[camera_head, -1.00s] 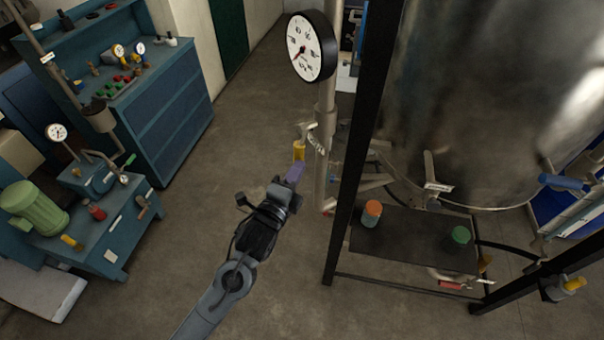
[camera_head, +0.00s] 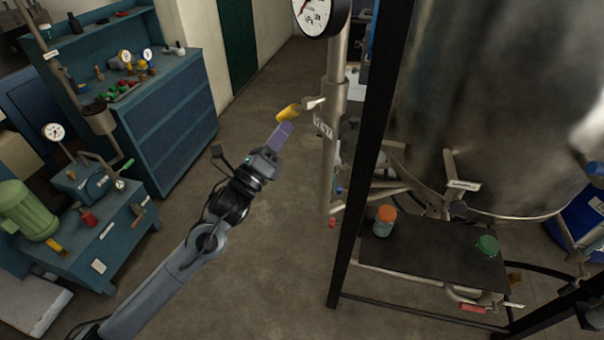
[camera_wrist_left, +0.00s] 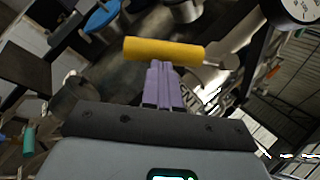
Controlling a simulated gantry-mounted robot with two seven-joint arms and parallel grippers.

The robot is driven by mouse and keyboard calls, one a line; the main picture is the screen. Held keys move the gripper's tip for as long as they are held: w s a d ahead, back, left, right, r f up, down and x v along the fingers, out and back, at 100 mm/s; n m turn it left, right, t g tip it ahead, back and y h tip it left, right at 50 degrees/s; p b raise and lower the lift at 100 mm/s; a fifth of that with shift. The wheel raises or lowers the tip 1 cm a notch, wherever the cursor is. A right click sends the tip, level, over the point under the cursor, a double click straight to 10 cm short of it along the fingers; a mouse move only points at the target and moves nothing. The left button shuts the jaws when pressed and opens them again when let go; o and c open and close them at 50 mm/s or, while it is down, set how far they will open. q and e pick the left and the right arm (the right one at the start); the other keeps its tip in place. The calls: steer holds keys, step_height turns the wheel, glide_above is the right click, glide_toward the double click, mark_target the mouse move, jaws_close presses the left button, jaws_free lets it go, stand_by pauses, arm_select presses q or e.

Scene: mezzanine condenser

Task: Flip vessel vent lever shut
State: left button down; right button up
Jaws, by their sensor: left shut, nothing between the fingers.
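The vent lever has a yellow grip (camera_head: 289,113) on a short metal arm, on the upright grey pipe (camera_head: 332,160) beside the vessel. The grip points left from the pipe, tilted slightly down. A white tag (camera_head: 323,127) hangs on the pipe below it. My left gripper (camera_head: 283,131), with purple fingers, is shut and empty just under the grip. In the left wrist view the yellow grip (camera_wrist_left: 163,49) lies across the tips of the closed fingers (camera_wrist_left: 163,82), at or very near contact. My right gripper is not in view.
A round gauge (camera_head: 320,12) sits on the pipe above the lever. A black frame post (camera_head: 366,150) and the steel vessel (camera_head: 490,110) stand to the right. A blue workbench (camera_head: 165,100) is at the left. The floor between is clear.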

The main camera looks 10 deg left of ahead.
arm_select(q)
steer(key=w+a+r+m+g+h+b, duration=0.2)
steer(key=r+m+h+b, duration=0.3)
steer(key=m, duration=0.6)
steer(key=shift+w+a+r+g+h+b, duration=0.15)
steer(key=shift+w+a+g+h+b, duration=0.25)
steer(key=shift+w+g+h+b, duration=0.65)
steer(key=shift+s+r+t+b, duration=0.15)
steer(key=shift+s+t+b, duration=0.15)
steer(key=shift+b, duration=0.2)
steer(key=f+b+v, duration=0.1)
steer(key=v, duration=0.5)
steer(key=w+d+f+b+v, duration=0.1)
steer(key=b+v, duration=0.1)
steer(key=v, duration=0.5)
steer(key=shift+w+f, duration=0.25)
steer(key=shift+f, duration=0.05)
